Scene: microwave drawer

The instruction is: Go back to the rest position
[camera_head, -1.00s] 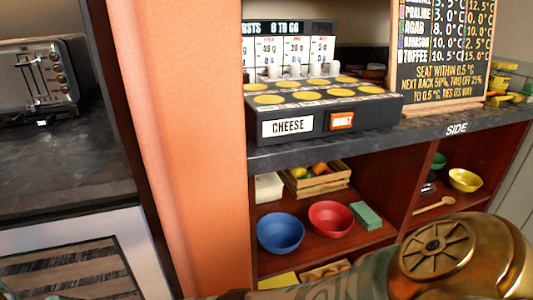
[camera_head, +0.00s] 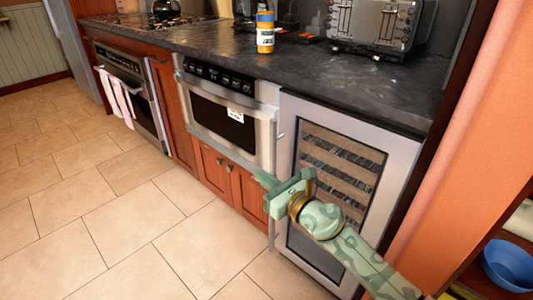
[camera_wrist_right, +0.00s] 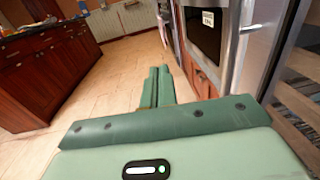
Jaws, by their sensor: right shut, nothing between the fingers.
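My right gripper (camera_head: 264,178) is green with a brass-coloured wrist joint, and its arm comes in from the lower right in the head view. It is held out in the air in front of the microwave drawer and the glass-fronted cooler. In the right wrist view its two fingers (camera_wrist_right: 158,72) lie side by side, shut, with nothing between them. The microwave drawer (camera_head: 222,112) is shut, with a white note on its dark window. It also shows in the wrist view (camera_wrist_right: 205,38). My left gripper is not in view.
The glass-fronted cooler (camera_head: 310,226) stands close behind my right gripper. The dark counter (camera_head: 205,42) holds a labelled bottle (camera_head: 265,34) and a toaster (camera_head: 368,26). An orange wall (camera_head: 468,170) stands at right. Open tiled floor (camera_head: 110,215) lies at left. A wooden cabinet (camera_wrist_right: 45,75) stands across the room.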

